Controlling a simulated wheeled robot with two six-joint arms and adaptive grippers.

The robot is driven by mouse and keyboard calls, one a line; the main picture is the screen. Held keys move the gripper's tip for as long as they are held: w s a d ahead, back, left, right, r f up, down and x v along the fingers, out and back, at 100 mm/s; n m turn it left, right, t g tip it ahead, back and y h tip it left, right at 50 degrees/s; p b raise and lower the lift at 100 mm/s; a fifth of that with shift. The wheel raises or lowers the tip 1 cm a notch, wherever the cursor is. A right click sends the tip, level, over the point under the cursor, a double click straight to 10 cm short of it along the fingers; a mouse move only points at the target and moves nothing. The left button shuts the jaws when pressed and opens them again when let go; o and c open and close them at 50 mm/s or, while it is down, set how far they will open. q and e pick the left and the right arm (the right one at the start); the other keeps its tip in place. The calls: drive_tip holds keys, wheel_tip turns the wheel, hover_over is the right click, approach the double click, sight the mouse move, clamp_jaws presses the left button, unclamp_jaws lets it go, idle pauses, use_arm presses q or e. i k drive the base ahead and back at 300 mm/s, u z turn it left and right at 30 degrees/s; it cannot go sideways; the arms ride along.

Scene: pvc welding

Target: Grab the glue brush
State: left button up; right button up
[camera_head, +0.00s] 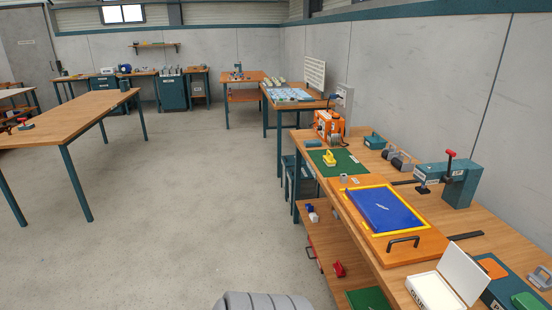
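I cannot make out a glue brush for certain. A white box (428,291) with its lid (462,270) standing open sits on the near end of the wooden workbench (425,249) at the lower right. Dark lettering on its side is partly cut off by the bottom edge and looks like "GLUE". The inside of the box shows no clear brush. Neither of my grippers is in view.
A blue sheet (384,208) with a yellow border lies on the bench behind a black handle (403,242). A teal clamp press (460,182) stands to its right. A yellow tool (329,158) lies on a green mat (347,166). The floor (190,200) left of the bench is clear.

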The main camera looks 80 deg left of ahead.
sight(329, 160)
drive_tip(key=u, duration=2.35)
drive_tip(key=i, duration=0.6)
drive_tip(key=u, duration=0.5)
drive_tip(key=i, duration=1.8)
drive_tip(key=u, duration=0.2)
